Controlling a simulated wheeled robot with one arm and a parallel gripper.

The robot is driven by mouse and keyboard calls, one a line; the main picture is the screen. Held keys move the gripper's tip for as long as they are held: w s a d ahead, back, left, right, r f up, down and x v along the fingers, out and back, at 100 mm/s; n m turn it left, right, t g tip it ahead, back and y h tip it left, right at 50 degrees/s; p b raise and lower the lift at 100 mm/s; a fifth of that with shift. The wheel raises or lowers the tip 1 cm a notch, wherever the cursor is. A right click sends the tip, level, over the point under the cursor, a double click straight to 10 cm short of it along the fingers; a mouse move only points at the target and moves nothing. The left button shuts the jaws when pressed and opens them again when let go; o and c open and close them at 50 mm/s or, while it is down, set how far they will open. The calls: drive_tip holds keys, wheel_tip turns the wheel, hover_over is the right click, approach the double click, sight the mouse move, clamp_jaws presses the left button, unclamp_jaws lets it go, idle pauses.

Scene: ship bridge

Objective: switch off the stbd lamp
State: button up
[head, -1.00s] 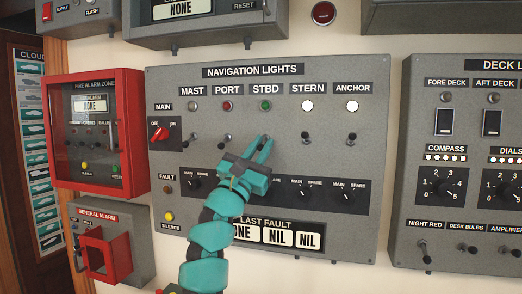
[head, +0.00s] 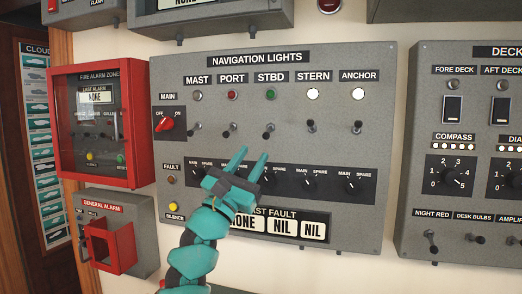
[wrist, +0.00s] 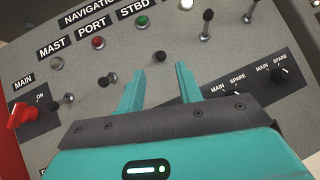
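The STBD lamp (head: 270,94) is a green indicator on the grey navigation lights panel (head: 330,85). It looks dull green, without the bright glow of the STERN and ANCHOR lamps; it also shows in the wrist view (wrist: 142,21). The STBD toggle (head: 268,131) sits below it. In the wrist view this toggle (wrist: 159,57) shows as a dark knob beyond the fingertips; its exact tilt is hard to tell. My teal gripper (head: 252,154) is open and empty, just below the STBD toggle and apart from it in the head view. Its two fingers (wrist: 160,76) are spread.
The PORT toggle (head: 231,131) and STERN toggle (head: 311,129) stand close on either side. A row of MAIN/SPARE knobs (head: 310,180) lies below. The red MAIN switch (head: 166,123) and red fire alarm box (head: 98,125) are at left. The deck panel (head: 425,150) is at right.

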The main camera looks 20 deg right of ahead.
drive_tip(key=b+v, duration=0.2)
drive_tip(key=v, duration=0.8)
